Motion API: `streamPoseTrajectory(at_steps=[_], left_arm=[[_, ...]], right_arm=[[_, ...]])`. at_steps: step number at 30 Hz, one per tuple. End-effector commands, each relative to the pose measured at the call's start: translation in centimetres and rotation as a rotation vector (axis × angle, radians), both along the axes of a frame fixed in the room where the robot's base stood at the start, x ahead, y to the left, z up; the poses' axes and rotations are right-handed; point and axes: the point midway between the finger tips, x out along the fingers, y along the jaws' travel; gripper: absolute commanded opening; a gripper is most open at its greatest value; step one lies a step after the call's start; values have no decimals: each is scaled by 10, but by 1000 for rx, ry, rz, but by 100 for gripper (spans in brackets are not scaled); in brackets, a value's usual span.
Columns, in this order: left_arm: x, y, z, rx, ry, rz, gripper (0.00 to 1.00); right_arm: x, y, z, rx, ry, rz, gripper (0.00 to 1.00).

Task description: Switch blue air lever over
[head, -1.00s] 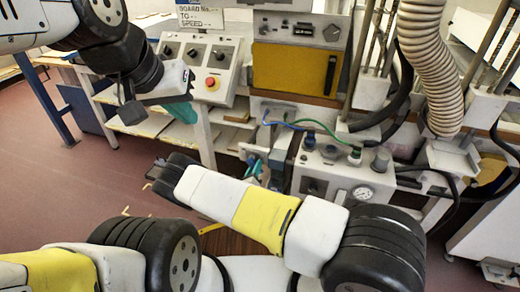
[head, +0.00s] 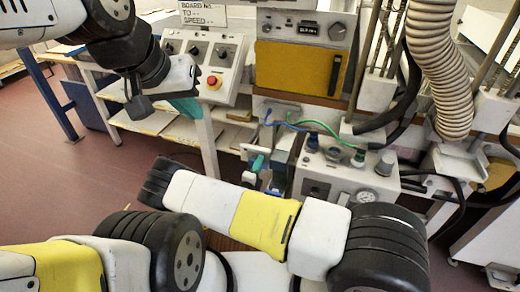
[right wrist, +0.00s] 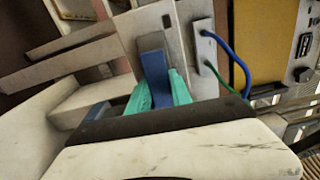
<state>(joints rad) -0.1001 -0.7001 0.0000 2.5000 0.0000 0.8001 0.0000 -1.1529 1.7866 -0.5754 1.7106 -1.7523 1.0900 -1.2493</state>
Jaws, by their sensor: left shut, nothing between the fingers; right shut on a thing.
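The blue air lever (right wrist: 151,62) shows in the right wrist view as a blue bar against a pale grey plate. The teal fingers of my right gripper (right wrist: 157,88) are shut on it, one on each side. In the head view my right gripper (head: 258,164) is a small teal patch beyond my right forearm, by the front of the machine. The lever is hard to make out there. My left gripper (head: 186,108) is shut and empty, in front of the bench at the upper left. Its fingertips are only partly visible.
A control panel with a red button (head: 210,82) stands behind my left gripper. A box with a gauge (head: 363,195) and knobs is right of my right gripper. Blue and green hoses (head: 318,130) run above it. A ribbed duct (head: 440,70) hangs at the right.

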Motion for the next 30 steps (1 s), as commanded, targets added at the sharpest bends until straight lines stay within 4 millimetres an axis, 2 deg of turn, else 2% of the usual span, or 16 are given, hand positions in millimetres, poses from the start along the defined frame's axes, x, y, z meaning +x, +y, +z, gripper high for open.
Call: streamPoseTrajectory(at_steps=[20, 21, 23, 24, 30], left_arm=[[0, 0, 0, 0, 0, 0, 0], [0, 0, 0, 0, 0, 0, 0], [0, 0, 0, 0, 0, 0, 0], [0, 0, 0, 0, 0, 0, 0], [0, 0, 0, 0, 0, 0, 0]], right_arm=[[0, 1, 1, -57, 22, 2, 0], [0, 1, 1, -57, 22, 2, 31], [0, 1, 1, -57, 21, 2, 43], [0, 1, 1, -56, 20, 2, 47], [0, 0, 2, -56, 19, 1, 47]])
